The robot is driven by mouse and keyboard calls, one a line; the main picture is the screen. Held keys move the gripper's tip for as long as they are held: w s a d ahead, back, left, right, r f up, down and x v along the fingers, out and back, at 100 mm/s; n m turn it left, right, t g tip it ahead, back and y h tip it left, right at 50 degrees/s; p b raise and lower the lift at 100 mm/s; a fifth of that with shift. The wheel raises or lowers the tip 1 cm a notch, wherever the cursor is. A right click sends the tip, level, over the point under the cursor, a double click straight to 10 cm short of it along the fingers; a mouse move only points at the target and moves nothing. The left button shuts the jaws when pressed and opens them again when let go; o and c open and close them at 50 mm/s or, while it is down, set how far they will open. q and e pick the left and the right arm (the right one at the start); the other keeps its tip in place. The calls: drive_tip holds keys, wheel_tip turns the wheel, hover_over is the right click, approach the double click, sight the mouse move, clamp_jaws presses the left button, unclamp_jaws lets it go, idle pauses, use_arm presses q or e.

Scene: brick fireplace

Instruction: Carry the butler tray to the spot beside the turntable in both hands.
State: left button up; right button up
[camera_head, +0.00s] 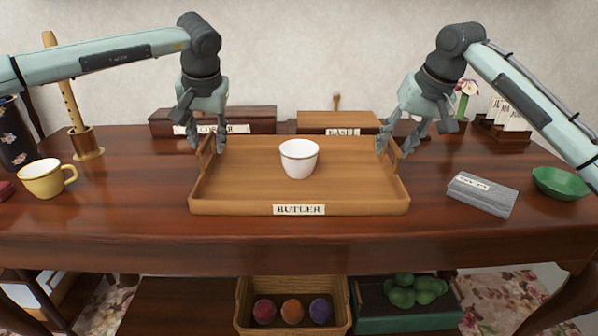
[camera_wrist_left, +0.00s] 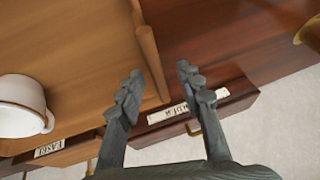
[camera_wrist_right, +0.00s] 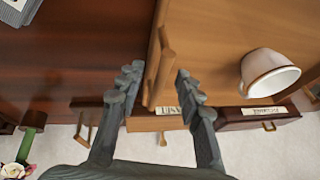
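The butler tray (camera_head: 245,191) is wooden, with a raised handle at each end and a "BUTLER" label on its front. It sits on the dark wooden table with a white cup (camera_head: 299,160) upright on it. My left gripper (camera_head: 208,149) is open at the tray's left handle; in the left wrist view the handle (camera_wrist_left: 150,55) lies between the spread fingers. My right gripper (camera_head: 397,149) is open at the right handle, which also shows between the fingers in the right wrist view (camera_wrist_right: 157,65). I cannot tell whether any finger touches a handle. I see no clear turntable.
A yellow mug (camera_head: 43,180) and a recorder on a stand (camera_head: 88,148) are at left. A grey labelled block (camera_head: 482,194) and a green bowl (camera_head: 562,183) are at right. Labelled boxes (camera_head: 345,120) stand behind the tray. Bare table lies between tray and grey block.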

use_arm(q)
drive_tip(key=shift+w+a+f, duration=0.1)
drive_tip(key=shift+w+f, duration=0.05)
drive_tip(key=shift+f, duration=0.2)
use_arm(e)
drive_tip(key=shift+w+f, duration=0.15)
drive_tip(key=shift+f, duration=0.2)
use_arm(q)
clamp_jaws()
use_arm(e)
clamp_jaws()
use_arm(q)
drive_tip(key=shift+r, duration=0.1)
use_arm(e)
drive_tip(key=shift+r, duration=0.1)
